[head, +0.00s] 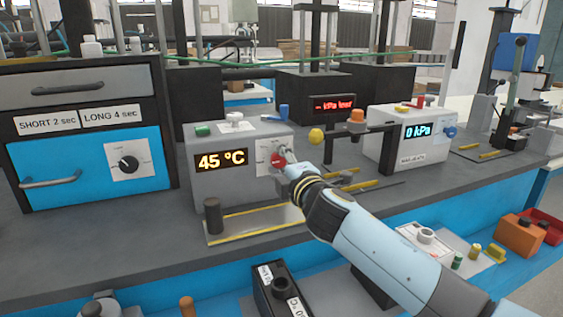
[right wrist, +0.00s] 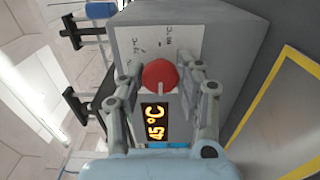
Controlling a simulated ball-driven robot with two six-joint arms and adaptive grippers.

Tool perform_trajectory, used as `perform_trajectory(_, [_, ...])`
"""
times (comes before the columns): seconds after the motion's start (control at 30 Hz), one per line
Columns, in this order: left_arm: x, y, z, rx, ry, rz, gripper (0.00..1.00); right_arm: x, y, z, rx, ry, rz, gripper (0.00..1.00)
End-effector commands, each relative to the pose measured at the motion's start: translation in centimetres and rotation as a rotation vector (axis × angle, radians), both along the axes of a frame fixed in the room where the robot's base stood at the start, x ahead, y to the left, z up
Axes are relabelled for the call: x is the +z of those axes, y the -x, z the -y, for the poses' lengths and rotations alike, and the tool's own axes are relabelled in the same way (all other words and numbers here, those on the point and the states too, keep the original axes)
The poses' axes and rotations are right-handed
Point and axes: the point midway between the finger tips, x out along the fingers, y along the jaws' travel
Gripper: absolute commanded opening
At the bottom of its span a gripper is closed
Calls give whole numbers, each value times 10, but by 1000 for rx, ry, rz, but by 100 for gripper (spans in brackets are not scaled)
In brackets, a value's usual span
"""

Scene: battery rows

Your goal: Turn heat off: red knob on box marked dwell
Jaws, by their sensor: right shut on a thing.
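The grey box (head: 215,178) shows "45 °C" in orange on its front. It carries a red knob (head: 277,160) at the right of that front. In the right wrist view the red knob (right wrist: 160,75) sits between the two fingers, with a pale pointer mark on it. My right gripper (head: 284,156) reaches the knob from the right and is shut on it. It also shows in the right wrist view (right wrist: 159,80). My left gripper is not in view.
A blue-fronted cabinet (head: 60,160) with a black dial (head: 128,164) stands at the left. A second box (head: 408,150) reading "0 kPa" stands at the right. A low plate with yellow edges (head: 255,224) lies before the heat box. Bare bench (head: 120,245) lies at the left front.

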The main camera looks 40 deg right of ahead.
Motion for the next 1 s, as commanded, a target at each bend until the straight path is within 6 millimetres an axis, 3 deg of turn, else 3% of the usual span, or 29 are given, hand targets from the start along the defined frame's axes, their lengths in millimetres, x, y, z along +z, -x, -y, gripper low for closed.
perform_trajectory(0.2, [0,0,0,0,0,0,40,-3,1,0,1,-1,-4,2])
perform_trajectory(0.23, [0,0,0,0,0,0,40,-3,1,0,1,-1,-4,37])
perform_trajectory(0.4, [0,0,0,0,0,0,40,-2,0,0,0,-1,-3,58])
perform_trajectory(0.77, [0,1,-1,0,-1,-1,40,-2,8,-2,0,-1,-3,58])
perform_trajectory(1.0, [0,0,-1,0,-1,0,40,-3,55,-13,1,-1,-5,58])
